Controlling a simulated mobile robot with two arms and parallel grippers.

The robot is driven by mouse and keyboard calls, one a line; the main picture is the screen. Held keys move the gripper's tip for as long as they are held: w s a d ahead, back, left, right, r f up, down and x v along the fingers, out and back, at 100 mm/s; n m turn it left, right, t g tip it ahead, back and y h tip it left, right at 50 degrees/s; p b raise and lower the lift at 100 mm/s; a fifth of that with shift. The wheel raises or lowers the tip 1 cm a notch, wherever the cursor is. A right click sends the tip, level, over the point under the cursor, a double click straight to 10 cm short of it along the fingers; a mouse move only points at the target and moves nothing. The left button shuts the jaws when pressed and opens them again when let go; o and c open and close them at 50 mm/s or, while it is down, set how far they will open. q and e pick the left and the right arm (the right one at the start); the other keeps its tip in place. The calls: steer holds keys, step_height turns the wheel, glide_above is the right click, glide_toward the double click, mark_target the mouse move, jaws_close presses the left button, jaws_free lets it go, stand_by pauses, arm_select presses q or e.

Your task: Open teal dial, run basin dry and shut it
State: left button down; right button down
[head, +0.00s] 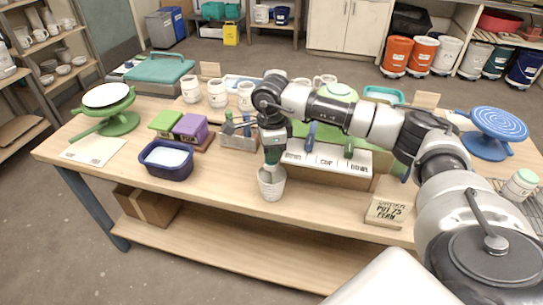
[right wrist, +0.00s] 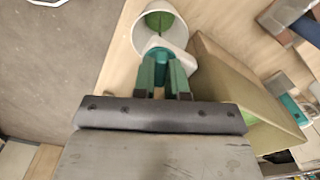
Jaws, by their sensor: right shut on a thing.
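My right gripper (head: 272,160) points down at the front middle of the table. In the right wrist view its green fingers (right wrist: 163,80) are closed around a teal piece (right wrist: 161,58), which looks like the teal dial. The dial sits on a white fitting just beside a white bucket (right wrist: 160,32) with a green inside. In the head view the white bucket (head: 271,185) stands below the gripper, by the front of a wooden box with a white label board (head: 330,162). Which vessel is the basin, and its level, I cannot tell. My left gripper is out of view.
A navy tub (head: 167,173) with pale contents stands at the left, near purple and green blocks (head: 190,128). A green stand (head: 120,122) and a blue turntable (head: 490,147) are at the ends. A wooden sign (head: 388,212) lies front right. Table front between is clear.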

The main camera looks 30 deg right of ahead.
steer(key=n+b, duration=0.2)
steer(key=n, duration=0.3)
steer(key=shift+f+b, duration=0.1)
steer(key=shift+b, duration=0.3)
steer(key=shift+n+b, duration=0.8)
steer(key=shift+n, duration=1.6)
steer(key=c, duration=1.2)
jaws_free()
steer(key=shift+o, duration=0.2)
steer(key=shift+r, duration=0.2)
